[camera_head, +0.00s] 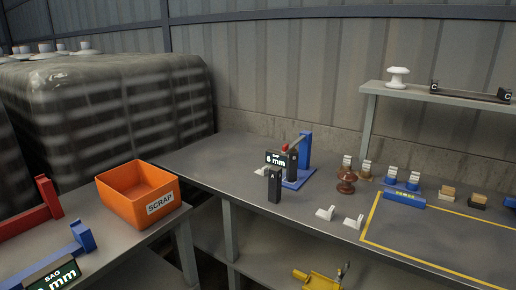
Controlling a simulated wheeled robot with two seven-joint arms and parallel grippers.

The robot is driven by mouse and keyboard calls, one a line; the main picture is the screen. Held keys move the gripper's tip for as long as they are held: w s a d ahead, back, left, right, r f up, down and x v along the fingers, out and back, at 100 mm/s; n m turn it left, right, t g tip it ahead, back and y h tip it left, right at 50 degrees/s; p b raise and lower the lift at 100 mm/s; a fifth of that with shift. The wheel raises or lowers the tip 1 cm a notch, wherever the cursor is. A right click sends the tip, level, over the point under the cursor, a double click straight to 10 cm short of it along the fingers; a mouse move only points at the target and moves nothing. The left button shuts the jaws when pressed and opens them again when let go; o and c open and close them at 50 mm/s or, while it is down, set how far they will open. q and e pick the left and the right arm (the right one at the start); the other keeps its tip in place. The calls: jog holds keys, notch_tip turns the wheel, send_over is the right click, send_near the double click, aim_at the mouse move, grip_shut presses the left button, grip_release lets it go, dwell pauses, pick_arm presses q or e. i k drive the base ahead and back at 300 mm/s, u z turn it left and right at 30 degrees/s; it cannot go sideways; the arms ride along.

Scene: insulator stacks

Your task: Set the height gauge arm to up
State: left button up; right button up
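A blue upright stand (305,148) on a blue base plate stands near the middle of the long table, and looks like the height gauge. A dark display (276,158) reading "SAG 6 mm" stands at the gauge's left. A dark upright block (274,185) stands in front and hides part of the base. Neither of my grippers is in view.
An orange SCRAP bin (138,192) stands left. A second SAG display (52,274) is cut off lower left, near a red frame (32,215). A brown insulator (346,180), white pieces (325,213) and a yellow-outlined area (440,235) lie right. A raised shelf (440,95) stands behind.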

aim_at(286, 148)
jog(key=u, duration=1.3)
jog(key=i, duration=0.85)
jog(key=z, duration=0.6)
